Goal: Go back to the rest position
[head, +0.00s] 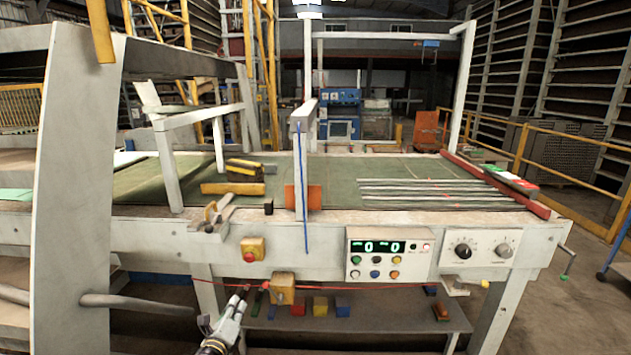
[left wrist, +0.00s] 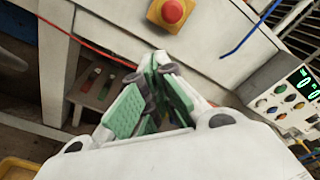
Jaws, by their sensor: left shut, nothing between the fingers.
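My left gripper (head: 242,294) is low in the head view, in front of the machine frame and below its worktop. Its fingers are shut and empty. In the left wrist view the green-padded fingers (left wrist: 154,80) meet at their tips, pointing toward the white frame under a red button (left wrist: 172,10). My right gripper is in neither view.
The white machine frame (head: 320,235) spans ahead, with a control panel (head: 388,254) and a yellow button box (head: 252,250) on its front. A lower shelf (head: 370,318) holds several coloured blocks. A white upright (head: 75,200) stands at the left.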

